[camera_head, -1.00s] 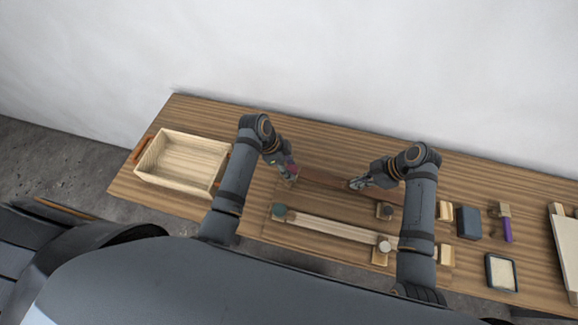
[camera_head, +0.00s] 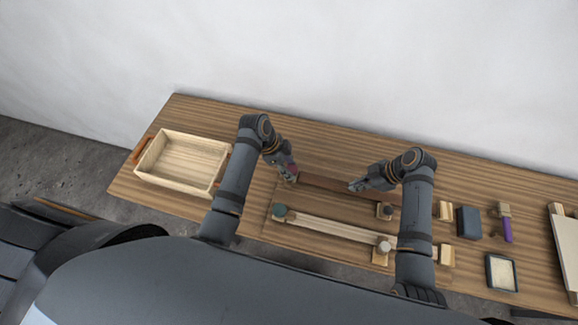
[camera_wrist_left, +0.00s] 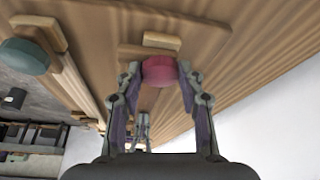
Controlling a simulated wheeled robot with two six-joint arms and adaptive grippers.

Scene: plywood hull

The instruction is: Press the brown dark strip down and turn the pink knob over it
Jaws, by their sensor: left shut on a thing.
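The brown dark strip (camera_head: 335,186) lies along the back of the board, between the two arms in the head view. The pink knob (camera_wrist_left: 160,71) is between the fingertips of my left gripper (camera_wrist_left: 158,76) in the left wrist view, at the strip's left end. My left gripper (camera_head: 291,177) is shut on this knob. My right gripper (camera_head: 356,186) is at the strip, right of its middle; its fingers are too small to tell open from shut, and whether it touches the strip is unclear.
A pale strip (camera_head: 335,229) lies in front, with a teal knob (camera_head: 280,211) left and a whitish knob (camera_head: 384,246) right. A grey knob (camera_head: 388,210) is near the dark strip's right end. A wooden tray (camera_head: 181,187) stands left. A dark block (camera_head: 469,222) sits right.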

